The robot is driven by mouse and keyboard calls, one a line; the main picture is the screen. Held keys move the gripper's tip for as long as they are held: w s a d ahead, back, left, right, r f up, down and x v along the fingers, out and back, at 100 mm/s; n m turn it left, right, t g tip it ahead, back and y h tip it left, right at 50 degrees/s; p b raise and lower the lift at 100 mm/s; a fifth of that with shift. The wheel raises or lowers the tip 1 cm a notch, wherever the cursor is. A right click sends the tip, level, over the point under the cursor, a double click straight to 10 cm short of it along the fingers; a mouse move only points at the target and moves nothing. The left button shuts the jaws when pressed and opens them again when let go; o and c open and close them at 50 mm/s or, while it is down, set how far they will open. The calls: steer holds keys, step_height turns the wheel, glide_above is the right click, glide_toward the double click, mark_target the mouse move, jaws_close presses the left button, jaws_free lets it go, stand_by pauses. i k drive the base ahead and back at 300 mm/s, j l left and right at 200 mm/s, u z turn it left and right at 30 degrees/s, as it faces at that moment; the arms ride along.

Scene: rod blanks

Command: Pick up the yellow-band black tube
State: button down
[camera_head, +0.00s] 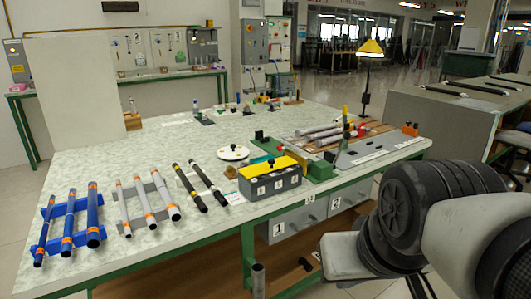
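Two black tubes lie side by side, slanting, on a light rack on the green-framed workbench, left of centre. The left black tube (190,187) appears to carry a thin yellow band near its ends. The right black tube (209,183) lies close beside it, and its band colour is too small to tell. Nothing covers either tube. My arm shows at the lower right, in front of the bench and well apart from the tubes. My gripper's fingers do not show.
Grey tubes with orange bands (144,203) and blue tubes with orange bands (67,233) lie on racks to the left. A yellow-topped dark box (270,180) stands just right of the black tubes. A yellow lamp (370,50) stands at the back right.

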mark_target(197, 198)
steer(key=i+j+u, duration=0.15)
steer(key=i+u, duration=0.35)
steer(key=i+l+u, duration=0.1)
steer(key=i+u, duration=0.4)
